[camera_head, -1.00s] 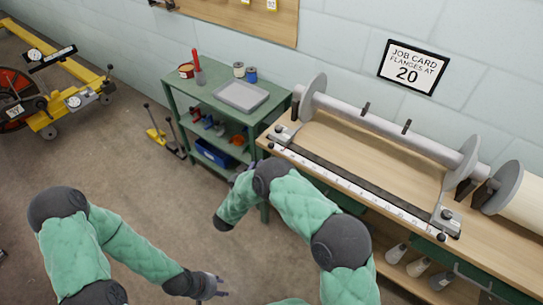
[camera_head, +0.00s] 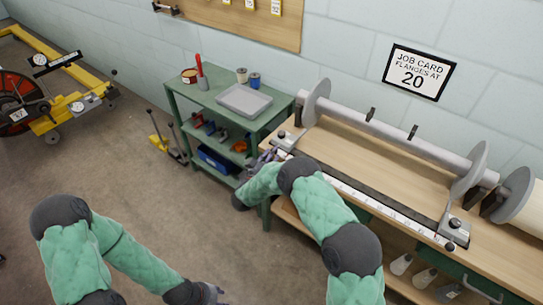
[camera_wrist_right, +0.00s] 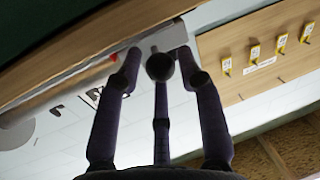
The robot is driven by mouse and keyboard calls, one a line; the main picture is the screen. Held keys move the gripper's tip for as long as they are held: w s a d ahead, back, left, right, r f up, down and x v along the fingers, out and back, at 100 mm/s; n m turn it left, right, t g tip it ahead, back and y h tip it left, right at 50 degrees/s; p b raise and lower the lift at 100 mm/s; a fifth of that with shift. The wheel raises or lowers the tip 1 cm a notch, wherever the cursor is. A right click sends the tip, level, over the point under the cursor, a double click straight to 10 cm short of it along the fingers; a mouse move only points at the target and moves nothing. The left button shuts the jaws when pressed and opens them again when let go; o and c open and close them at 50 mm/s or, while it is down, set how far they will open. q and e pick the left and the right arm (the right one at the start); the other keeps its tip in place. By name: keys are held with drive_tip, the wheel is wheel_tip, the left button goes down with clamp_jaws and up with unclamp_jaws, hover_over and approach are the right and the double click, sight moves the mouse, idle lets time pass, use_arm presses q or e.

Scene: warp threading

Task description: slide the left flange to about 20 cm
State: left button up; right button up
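The left flange (camera_head: 315,103) is a grey disc on the left end of the roller (camera_head: 350,118). Its slide block (camera_head: 287,139) sits at the left end of the ruler rail (camera_head: 375,200). The right flange (camera_head: 468,169) is near the roller's other end. My right gripper (camera_head: 266,157) is at the front of the left slide block. In the right wrist view its fingers (camera_wrist_right: 160,75) are spread around a dark round knob (camera_wrist_right: 160,67); contact cannot be told. My left gripper (camera_head: 212,292) is low in the head view, partly cut off, away from the bench.
The job card (camera_head: 418,72) on the wall reads "FLANGES AT 20". A green shelf cart (camera_head: 185,100) with a grey tray (camera_head: 243,99) stands left of the wooden bench (camera_head: 400,166). Cones are on the shelf below.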

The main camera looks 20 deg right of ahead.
clamp_jaws()
drive_tip(key=s+d+p, duration=0.3)
drive_tip(key=s+d, duration=0.2)
drive_tip(key=s, duration=0.2)
drive_tip(key=shift+s+d, duration=0.25)
drive_tip(key=shift+d, duration=0.15)
unclamp_jaws()
drive_tip(key=shift+a, duration=0.1)
drive_tip(key=v, duration=1.1)
drive_tip(key=shift+s+a, duration=0.2)
drive_tip(key=shift+s, duration=0.15)
